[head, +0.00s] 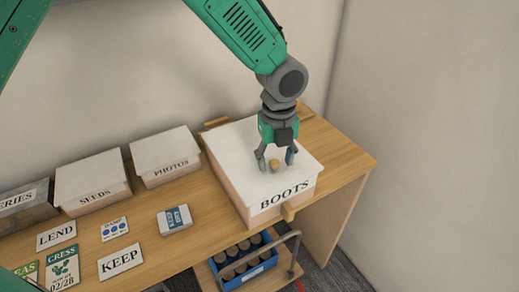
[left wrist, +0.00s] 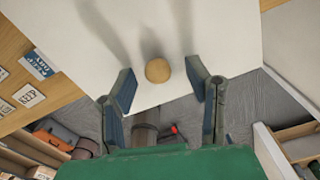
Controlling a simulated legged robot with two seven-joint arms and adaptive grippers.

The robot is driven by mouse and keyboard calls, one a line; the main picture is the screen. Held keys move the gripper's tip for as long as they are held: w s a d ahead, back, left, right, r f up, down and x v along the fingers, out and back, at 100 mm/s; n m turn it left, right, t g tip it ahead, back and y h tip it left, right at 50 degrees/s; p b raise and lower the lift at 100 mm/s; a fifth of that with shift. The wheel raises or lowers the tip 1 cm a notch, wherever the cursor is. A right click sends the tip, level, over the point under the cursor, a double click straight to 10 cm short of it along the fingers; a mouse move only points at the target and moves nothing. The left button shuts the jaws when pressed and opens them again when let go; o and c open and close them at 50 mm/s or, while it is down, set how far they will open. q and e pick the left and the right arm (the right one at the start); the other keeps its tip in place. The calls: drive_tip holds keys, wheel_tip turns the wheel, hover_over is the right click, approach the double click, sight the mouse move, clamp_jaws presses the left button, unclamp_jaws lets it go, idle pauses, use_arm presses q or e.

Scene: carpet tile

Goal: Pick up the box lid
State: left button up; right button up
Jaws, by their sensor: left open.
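The white box labelled BOOTS (head: 285,199) stands at the right end of the wooden table. Its white lid (head: 232,141) is on top and has a small round wooden knob (head: 275,164). My left gripper (head: 276,160) is open just above the lid, with its fingers on either side of the knob. In the left wrist view the knob (left wrist: 158,70) shows between the two open fingertips (left wrist: 166,88), touching neither. The lid (left wrist: 90,45) fills the upper middle of that view. My right gripper is not in view.
White boxes labelled SEEDS (head: 92,181) and PHOTOS (head: 165,156) stand along the wall to the left. Cards such as KEEP (head: 120,262) lie on the table (head: 190,220). A blue crate (head: 262,262) of cylinders sits on a cart below. A wall rises at right.

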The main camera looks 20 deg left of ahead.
use_arm(q)
drive_tip(key=shift+w+a+f, duration=0.15)
drive_tip(key=shift+a+f, duration=0.1)
drive_tip(key=shift+f, duration=0.35)
drive_tip(key=shift+d, duration=0.1)
clamp_jaws()
drive_tip(key=shift+d, duration=0.1)
